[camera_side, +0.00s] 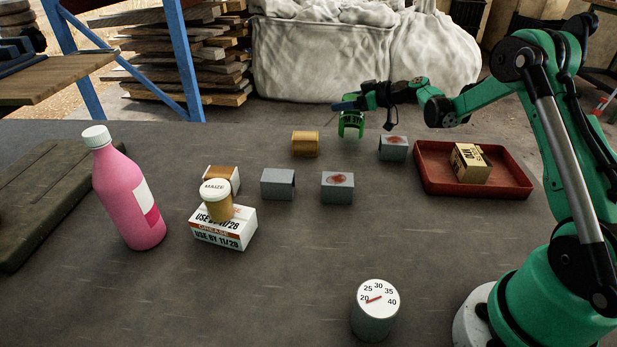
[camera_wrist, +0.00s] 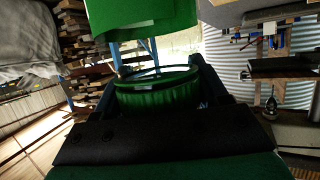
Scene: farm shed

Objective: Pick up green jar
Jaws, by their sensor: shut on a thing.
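The green jar (camera_side: 351,128) shows small near the back of the table in the side view, with dark marks on its side. My gripper (camera_side: 350,106) reaches it from the right and is shut on it. In the wrist view the jar's round green rim and ribbed side (camera_wrist: 158,92) sit between the dark fingers. I cannot tell from these views whether the jar's base touches the table. Part of the jar is hidden by the gripper.
A tan block (camera_side: 305,143) and a grey block (camera_side: 393,148) stand close by. More grey blocks (camera_side: 277,184) lie nearer. A red tray (camera_side: 430,180) holds a carton. A maize jar (camera_side: 217,207) stands on a grease box (camera_side: 223,236). A pink bottle (camera_side: 125,190) stands left.

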